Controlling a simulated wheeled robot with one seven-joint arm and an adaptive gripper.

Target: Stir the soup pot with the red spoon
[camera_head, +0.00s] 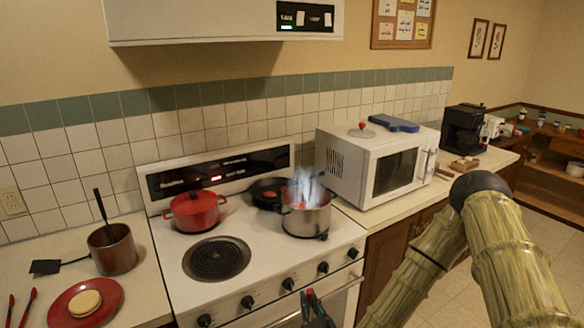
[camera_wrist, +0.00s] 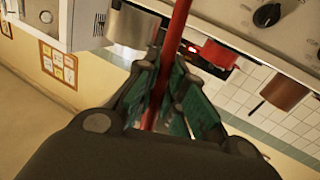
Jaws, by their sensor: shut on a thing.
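A steel soup pot (camera_head: 306,219) steams on the right side of the stove, with orange-red contents showing at its rim. It also shows in the wrist view (camera_wrist: 132,25). My gripper (camera_head: 313,296) is low in front of the stove, in front of and below the pot, apart from it. In the wrist view its green fingers (camera_wrist: 168,62) are shut on the long red handle of the spoon (camera_wrist: 181,22). The handle runs out past the fingertips to the top edge of the view. The spoon's far end is out of view.
A red lidded pot (camera_head: 194,210) and a dark pan (camera_head: 265,193) stand at the back of the stove. A bare burner (camera_head: 217,258) lies front left. A brown pot (camera_head: 111,249) and red plate (camera_head: 66,318) are at left; a microwave (camera_head: 375,165) stands right.

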